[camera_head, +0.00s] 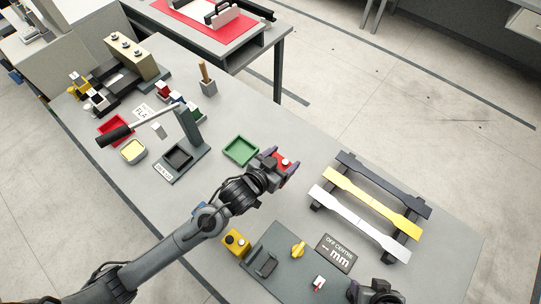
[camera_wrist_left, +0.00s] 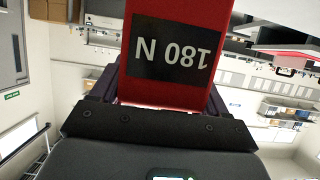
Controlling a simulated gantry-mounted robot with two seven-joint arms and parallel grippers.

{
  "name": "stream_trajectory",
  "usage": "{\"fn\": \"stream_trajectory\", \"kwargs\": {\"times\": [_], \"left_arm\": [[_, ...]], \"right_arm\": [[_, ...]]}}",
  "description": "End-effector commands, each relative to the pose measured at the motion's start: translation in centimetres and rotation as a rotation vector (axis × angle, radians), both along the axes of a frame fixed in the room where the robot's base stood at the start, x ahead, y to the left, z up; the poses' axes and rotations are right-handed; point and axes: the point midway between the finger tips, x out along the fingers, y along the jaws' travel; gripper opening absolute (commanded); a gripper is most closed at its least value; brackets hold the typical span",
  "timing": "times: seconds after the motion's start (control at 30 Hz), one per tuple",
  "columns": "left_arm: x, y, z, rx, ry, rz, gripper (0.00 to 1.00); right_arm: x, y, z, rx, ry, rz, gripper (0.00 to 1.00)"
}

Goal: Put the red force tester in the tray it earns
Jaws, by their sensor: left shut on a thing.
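My left gripper (camera_head: 280,168) is shut on the red force tester (camera_head: 283,159) and holds it just right of the green tray (camera_head: 241,149). In the left wrist view the red force tester (camera_wrist_left: 172,95) fills the jaws, and its black label reads "180 N" upside down. The green tray looks empty. My right gripper (camera_head: 376,290) is partly in view at the bottom edge; its fingers are not clear.
A lever press (camera_head: 188,135) stands left of the green tray. A rack with black, yellow and white dogbone bars (camera_head: 370,195) is at the right. A dark green plate (camera_head: 275,262) with a yellow knob and an "off centre mm" sign (camera_head: 338,253) lie in front.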

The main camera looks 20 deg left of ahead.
Motion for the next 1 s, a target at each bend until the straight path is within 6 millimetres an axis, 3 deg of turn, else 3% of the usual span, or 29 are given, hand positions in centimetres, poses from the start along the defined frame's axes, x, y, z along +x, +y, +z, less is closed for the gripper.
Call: {"fn": "stream_trajectory", "kwargs": {"times": [0.2,0.4,0.57,1.0], "left_arm": [[3.1,3.4,-2.4,0.002,-0.002,0.002,0.26],[4.6,5.1,-3.9,0.0,-0.002,0.002,0.26],[5.0,5.5,-4.4,-0.002,-0.002,-0.001,0.26],[5.0,5.5,-8.3,-0.002,-0.003,0.001,0.26]], "right_arm": [[0.0,0.0,0.5,-0.001,-0.001,0.0,0.57],[0.1,-0.2,0.7,-0.006,-0.002,0.002,0.57],[0.1,-0.3,0.7,-0.01,-0.003,0.004,0.57],[0.1,-0.3,0.8,-0.009,-0.003,0.002,0.57]]}}
